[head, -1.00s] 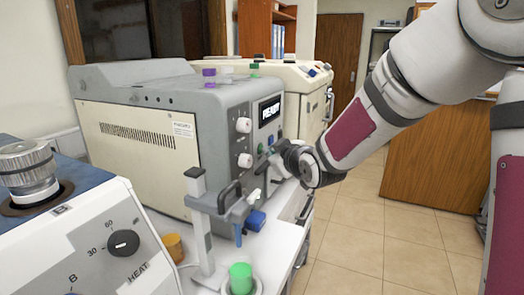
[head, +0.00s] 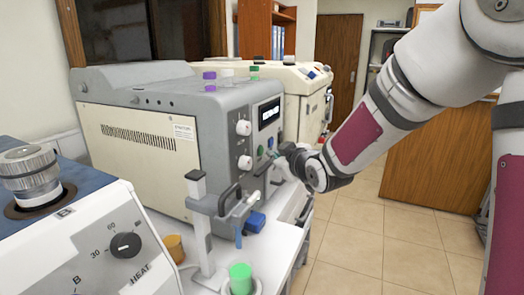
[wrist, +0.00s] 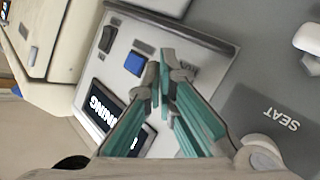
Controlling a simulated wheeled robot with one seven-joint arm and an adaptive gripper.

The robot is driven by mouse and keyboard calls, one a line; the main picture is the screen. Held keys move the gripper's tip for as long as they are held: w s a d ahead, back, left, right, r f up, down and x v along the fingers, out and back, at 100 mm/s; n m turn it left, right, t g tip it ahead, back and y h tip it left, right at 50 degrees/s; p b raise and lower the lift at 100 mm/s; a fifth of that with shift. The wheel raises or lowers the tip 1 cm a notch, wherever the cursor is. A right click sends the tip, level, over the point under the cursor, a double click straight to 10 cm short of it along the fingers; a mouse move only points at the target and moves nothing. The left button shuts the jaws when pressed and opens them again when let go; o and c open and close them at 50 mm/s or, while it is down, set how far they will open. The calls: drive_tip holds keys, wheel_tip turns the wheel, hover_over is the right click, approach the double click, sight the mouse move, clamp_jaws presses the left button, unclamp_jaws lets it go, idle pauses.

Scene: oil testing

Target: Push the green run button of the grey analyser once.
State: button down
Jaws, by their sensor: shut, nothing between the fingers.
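The grey analyser (head: 212,128) stands on the bench in the head view, its control panel facing right. Its green run button (head: 260,150) shows low on the panel, left of my gripper. A blue button (wrist: 135,63) shows in the wrist view; the green button cannot be made out there and may be behind my fingers.
A grey stand with a clamp (head: 203,225) and a green-topped container (head: 240,278) are on the bench in front of the analyser. A heater unit (head: 75,245) is at the near left. Small coloured-cap vials (head: 210,80) stand on the analyser. Open floor lies to the right.

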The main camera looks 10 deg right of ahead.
drive_tip(key=s+d+p, duration=0.1)
drive_tip(key=d, duration=0.1)
drive_tip(key=s+d+p, duration=0.1)
drive_tip(key=s+d, duration=0.1)
drive_tip(key=shift+p, duration=0.35)
idle(0.8)
drive_tip(key=s+r+m+g+h+p, duration=0.1)
drive_tip(key=s+g, duration=0.4)
drive_tip(key=s, duration=1.4)
drive_tip(key=s+a+r+m+g+h, duration=0.1)
drive_tip(key=s+r+m+g, duration=0.2)
drive_tip(key=s, duration=1.7)
drive_tip(key=m+g, duration=0.2)
drive_tip(key=m, duration=0.1)
drive_tip(key=shift+s+m+h+p, duration=0.25)
drive_tip(key=shift+m+h+p, duration=0.05)
drive_tip(key=shift+h+p, duration=0.1)
drive_tip(key=shift+r, duration=0.1)
